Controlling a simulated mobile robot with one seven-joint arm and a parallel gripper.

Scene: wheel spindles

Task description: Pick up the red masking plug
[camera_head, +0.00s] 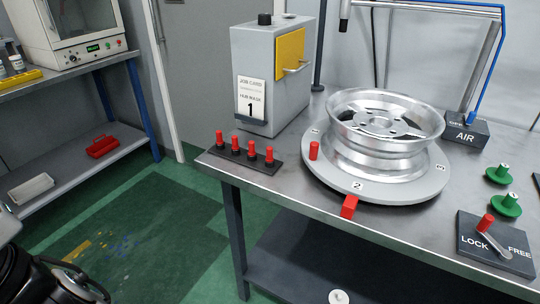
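Several red masking plugs with black collars stand upright in a row on a dark strip (243,160) at the table's left front edge. From left to right they include a first plug (219,138), a second (235,144), a third (252,150) and an end plug (269,155). A similar red peg (314,150) stands on the round plate beside the wheel. Black parts of my arm show at the bottom left corner, well apart from the plugs. No fingertips can be made out there, so whether my gripper is open or shut does not show.
The silver wheel (385,120) lies on a numbered round plate (415,192) with a red block (349,206) at its front. A grey job-card box (262,75) stands behind the plugs. Right are green knobs (506,204) and a LOCK/FREE lever (493,238).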

